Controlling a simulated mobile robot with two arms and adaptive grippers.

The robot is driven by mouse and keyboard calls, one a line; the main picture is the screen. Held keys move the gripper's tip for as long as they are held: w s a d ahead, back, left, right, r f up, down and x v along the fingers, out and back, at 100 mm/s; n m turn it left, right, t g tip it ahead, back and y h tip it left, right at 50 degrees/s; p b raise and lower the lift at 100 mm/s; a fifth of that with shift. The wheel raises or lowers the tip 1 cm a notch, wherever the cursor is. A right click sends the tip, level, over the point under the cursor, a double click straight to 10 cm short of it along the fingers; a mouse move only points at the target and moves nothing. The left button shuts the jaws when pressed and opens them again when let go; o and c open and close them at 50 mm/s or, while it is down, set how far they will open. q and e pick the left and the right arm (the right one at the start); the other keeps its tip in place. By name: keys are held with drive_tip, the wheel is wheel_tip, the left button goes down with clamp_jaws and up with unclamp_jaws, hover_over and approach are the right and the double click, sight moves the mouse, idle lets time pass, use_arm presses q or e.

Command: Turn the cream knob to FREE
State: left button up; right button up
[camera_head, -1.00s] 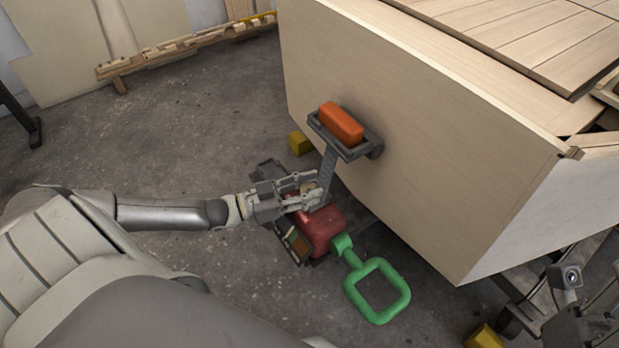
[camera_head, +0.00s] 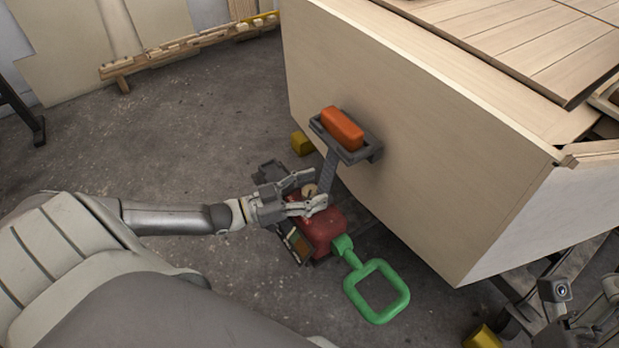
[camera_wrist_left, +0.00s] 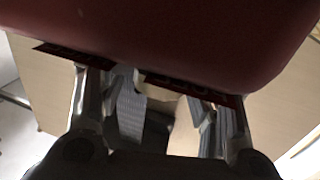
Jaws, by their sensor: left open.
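The cream knob (camera_head: 309,190) is a small round piece on the red housing (camera_head: 322,228) of the tool low beside the hull. My left gripper (camera_head: 312,190) is open, with one finger on each side of the knob; a gap shows on the far side, and contact cannot be told. In the left wrist view, a cream patch that looks like the knob (camera_wrist_left: 166,104) shows between the fingers. Dark red label plates (camera_wrist_left: 190,88) sit under the red body; their lettering is partly hidden and FREE cannot be read. Part of my right arm (camera_head: 565,300) shows at the lower right.
A grey strap (camera_head: 328,168) runs from the bracket with an orange block (camera_head: 342,128) down beside the gripper. A green square handle (camera_head: 377,292) sticks out from the tool. The plywood hull (camera_head: 430,150) stands close to the right.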

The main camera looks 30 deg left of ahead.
use_arm(q)
drive_tip(key=v, duration=1.2)
idle(0.6)
